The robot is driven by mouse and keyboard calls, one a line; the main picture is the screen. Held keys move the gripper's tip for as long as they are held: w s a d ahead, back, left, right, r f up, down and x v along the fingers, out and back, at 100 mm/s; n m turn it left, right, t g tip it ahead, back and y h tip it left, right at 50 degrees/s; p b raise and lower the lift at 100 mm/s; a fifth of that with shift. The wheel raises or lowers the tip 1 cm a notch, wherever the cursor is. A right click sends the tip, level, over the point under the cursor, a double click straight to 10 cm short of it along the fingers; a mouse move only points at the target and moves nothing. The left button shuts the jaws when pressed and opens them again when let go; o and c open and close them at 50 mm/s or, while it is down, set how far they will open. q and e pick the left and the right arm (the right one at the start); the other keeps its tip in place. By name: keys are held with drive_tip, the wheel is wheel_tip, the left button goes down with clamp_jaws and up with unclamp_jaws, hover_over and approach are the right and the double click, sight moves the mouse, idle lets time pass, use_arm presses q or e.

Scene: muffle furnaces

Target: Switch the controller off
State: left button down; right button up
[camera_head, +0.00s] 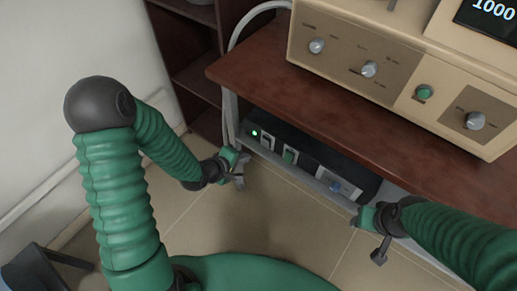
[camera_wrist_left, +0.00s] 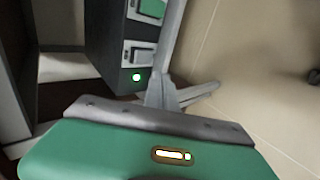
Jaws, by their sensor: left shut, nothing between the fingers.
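The controller (camera_head: 325,168) is a long black box on the metal shelf under the brown tabletop. Its front carries a lit green lamp (camera_head: 254,133), a pale-framed rocker switch (camera_head: 267,142), a green switch (camera_head: 290,156) and a panel with a blue knob (camera_head: 336,186). The left wrist view shows the lit lamp (camera_wrist_left: 137,77), the rocker switch (camera_wrist_left: 138,54) and the green switch (camera_wrist_left: 152,8) close up. My left gripper (camera_head: 240,174) is shut and empty, just below and left of the controller's lamp end. My right gripper (camera_head: 366,217) is by the controller's right end; its jaws are unclear.
A beige furnace (camera_head: 400,65) with knobs and a display reading 1000 stands on the brown table (camera_head: 260,70). A grey table leg (camera_head: 229,115) and cable (camera_head: 240,25) are at the left. A dark shelf unit (camera_head: 195,75) stands behind. The tiled floor in front is open.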

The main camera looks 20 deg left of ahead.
sight(266, 145)
use_arm(q)
drive_tip(key=w+d+f+b, duration=0.1)
drive_tip(key=w, duration=0.1)
drive_tip(key=w+d+f+b, duration=0.1)
drive_tip(key=w, duration=0.2)
drive_tip(key=w+d+f+b, duration=0.1)
drive_tip(key=w, duration=0.2)
drive_tip(key=shift+d, duration=0.25)
use_arm(e)
drive_tip(key=f, duration=0.4)
drive_tip(key=shift+d, duration=0.35)
use_arm(q)
drive_tip(key=shift+d, duration=0.1)
use_arm(e)
drive_tip(key=shift+d+r, duration=0.1)
